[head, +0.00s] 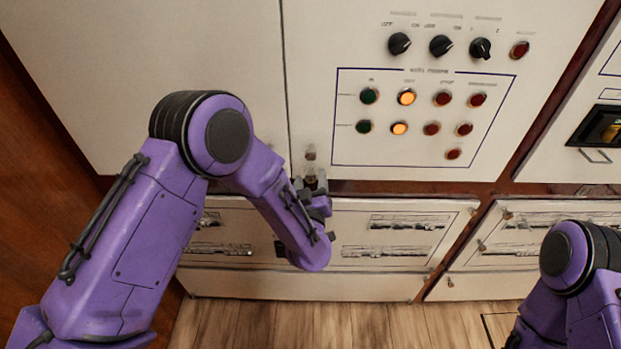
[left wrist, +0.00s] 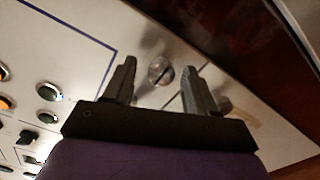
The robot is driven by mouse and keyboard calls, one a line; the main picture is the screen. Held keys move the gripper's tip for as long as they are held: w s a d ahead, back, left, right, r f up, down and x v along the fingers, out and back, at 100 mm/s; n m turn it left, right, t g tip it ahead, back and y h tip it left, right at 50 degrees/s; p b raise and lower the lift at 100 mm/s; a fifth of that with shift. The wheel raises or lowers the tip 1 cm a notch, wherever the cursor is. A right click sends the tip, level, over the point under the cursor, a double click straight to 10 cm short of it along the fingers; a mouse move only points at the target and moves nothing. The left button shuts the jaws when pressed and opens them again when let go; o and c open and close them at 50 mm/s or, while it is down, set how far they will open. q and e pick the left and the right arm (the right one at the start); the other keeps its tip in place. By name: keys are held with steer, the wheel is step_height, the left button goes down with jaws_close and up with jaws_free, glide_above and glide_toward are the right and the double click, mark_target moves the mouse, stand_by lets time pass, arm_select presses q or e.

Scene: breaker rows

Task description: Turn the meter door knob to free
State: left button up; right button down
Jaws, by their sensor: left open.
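A round metallic knob (left wrist: 160,70) with a dark slot sits on the pale cabinet face in the left wrist view. I take it to be the meter door knob. My left gripper (left wrist: 157,82) is open, with one finger on each side of the knob in the picture. I cannot tell whether the fingers touch it. My right gripper is out of view.
A panel with black rotary switches (head: 441,46) and several red, green and amber buttons (head: 407,97) is above and right of the gripper. Below is a wooden rail and a lower cabinet row (head: 400,220).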

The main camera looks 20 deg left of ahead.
arm_select(q)
steer(key=c, duration=1.1)
steer(key=shift+o, duration=0.2)
steer(key=shift+f, duration=0.1)
steer(key=n+b, duration=0.2)
steer(key=n, duration=0.1)
steer(key=shift+f+n+b, duration=0.1)
steer(key=shift+n+b, duration=0.2)
steer(key=shift+n, duration=0.1)
steer(key=n+b, duration=0.3)
steer(key=n, duration=0.2)
steer(key=shift+a+n, duration=0.1)
steer(key=shift+n, duration=0.2)
steer(key=n+b, duration=0.4)
steer(key=n, duration=0.1)
steer(key=shift+f+b, duration=0.1)
steer(key=shift+b, duration=0.2)
steer(key=shift+n+b, duration=1.25)
steer(key=shift+n, duration=0.55)
